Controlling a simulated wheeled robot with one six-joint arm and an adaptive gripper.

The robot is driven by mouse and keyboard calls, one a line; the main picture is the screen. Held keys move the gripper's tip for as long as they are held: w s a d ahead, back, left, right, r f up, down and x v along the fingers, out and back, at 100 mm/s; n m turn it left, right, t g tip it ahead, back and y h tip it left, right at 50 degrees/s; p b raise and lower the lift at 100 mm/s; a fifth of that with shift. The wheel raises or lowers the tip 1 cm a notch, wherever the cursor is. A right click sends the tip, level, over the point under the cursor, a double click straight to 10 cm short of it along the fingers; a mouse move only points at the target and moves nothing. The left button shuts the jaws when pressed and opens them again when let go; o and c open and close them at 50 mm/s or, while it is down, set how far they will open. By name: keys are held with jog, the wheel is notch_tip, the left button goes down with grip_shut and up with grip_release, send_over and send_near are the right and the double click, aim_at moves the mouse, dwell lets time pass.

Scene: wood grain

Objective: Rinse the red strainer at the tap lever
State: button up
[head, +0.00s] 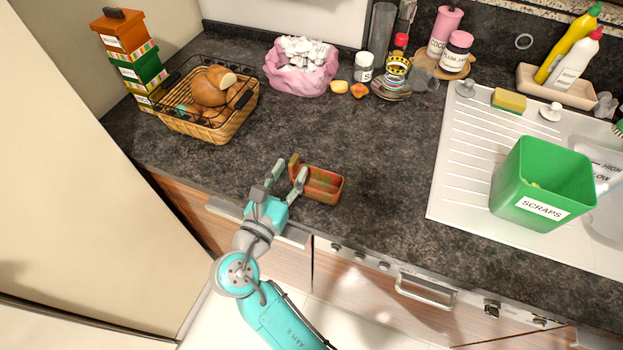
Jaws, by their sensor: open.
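A small red-orange, open, box-like thing (322,184) with a greenish inside lies on the dark counter near its front edge. I cannot tell whether it is the strainer; no other red strainer shows. My gripper (287,178) is open at its left end, with one finger close to its upright left side. I cannot tell whether they touch. No tap lever is clearly visible; the sink (605,222) is partly cut off at the right edge. Two pale round knobs (466,89) (550,112) stand at the back of the drainer.
A green SCRAPS bin (542,182) stands on the white drainer (455,165), beside the sink. A bread basket (222,128) and stacked boxes (132,55) are at left. A pink bag (302,72) and jars (364,67) stand behind. The middle counter is clear.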

jog(key=shift+x, duration=1.35)
grip_shut()
